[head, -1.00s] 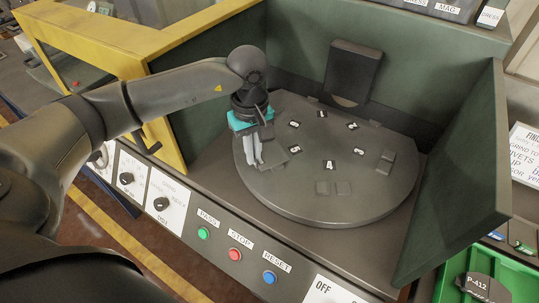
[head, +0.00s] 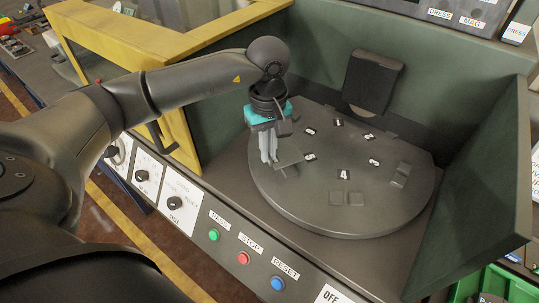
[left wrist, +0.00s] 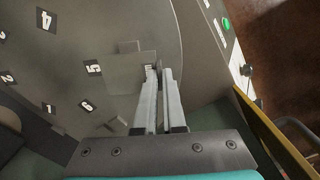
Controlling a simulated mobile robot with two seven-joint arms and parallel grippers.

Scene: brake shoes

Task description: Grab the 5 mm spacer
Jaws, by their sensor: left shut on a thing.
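My left gripper (head: 270,160) reaches down over the left part of a round grey table (head: 310,200). It is shut on a flat grey plate (head: 289,152), apparently the spacer, by its edge. In the left wrist view the plate (left wrist: 122,80) sits at the two fingertips (left wrist: 153,74). A small label partly shows at the tips, but I cannot read a thickness on it. Whether the plate touches the table or is just above it is hard to tell. My right gripper is not in view.
Numbered white labels (head: 373,162) ring the table. Small grey blocks lie at its front (head: 346,199) and right (head: 400,175). Green walls (head: 470,185) enclose the back and sides. A panel with green, red (head: 243,258) and blue buttons runs along the front.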

